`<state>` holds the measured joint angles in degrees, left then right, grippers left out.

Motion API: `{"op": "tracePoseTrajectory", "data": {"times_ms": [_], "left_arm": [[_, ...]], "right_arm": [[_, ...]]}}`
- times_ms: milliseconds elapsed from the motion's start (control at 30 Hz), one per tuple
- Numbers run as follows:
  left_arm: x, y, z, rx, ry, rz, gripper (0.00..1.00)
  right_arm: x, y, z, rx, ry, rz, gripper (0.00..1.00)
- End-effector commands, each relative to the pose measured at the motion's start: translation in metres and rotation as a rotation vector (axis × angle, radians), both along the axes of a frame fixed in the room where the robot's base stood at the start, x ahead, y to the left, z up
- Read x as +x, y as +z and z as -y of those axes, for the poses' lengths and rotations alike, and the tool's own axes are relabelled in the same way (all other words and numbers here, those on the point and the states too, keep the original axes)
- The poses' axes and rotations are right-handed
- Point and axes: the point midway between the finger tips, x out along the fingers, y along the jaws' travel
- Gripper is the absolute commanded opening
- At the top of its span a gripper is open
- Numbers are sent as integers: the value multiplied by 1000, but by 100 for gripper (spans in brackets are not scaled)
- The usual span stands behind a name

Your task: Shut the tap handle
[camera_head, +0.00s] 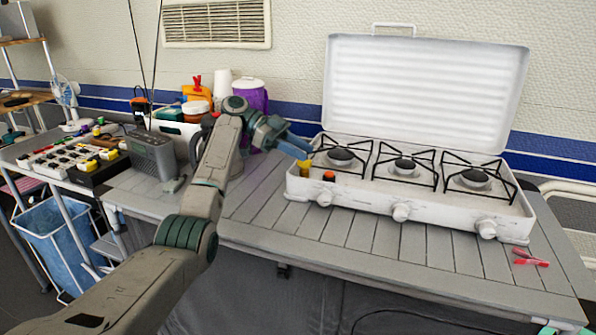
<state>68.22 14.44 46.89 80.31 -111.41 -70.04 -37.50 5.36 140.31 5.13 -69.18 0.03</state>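My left gripper (302,148), with blue fingers, reaches in from the left to the left end of the white camping stove (445,208). Its fingertips are just above a small yellow piece (305,168) at the stove's left edge; I cannot tell whether they touch. An orange-red piece with a dark base (329,176) stands just to the right. Either may be the tap handle; no tap is clearly recognisable. Whether the fingers are open or shut is unclear. My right gripper is not clearly in view.
The stove lid (425,85) stands open behind several burners. Red clips (530,257) lie on the slatted table (350,235), right of the stove. A grey radio (152,155), a purple jug (252,97) and containers crowd the left. The table's front strip is clear.

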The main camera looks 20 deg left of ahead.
Motion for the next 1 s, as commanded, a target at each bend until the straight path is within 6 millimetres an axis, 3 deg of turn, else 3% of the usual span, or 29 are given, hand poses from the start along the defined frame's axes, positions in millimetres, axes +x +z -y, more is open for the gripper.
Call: {"op": "tracePoseTrajectory", "data": {"times_ms": [800, 1000], "left_arm": [[-112, 10, 34, 1, 0, 0, 34], [-127, 12, 39, 0, 0, 0, 34]], "right_arm": [[0, -5, -5, 27, -5, 30, 36], [1, -5, -5, 29, -5, 36, 36]]}}
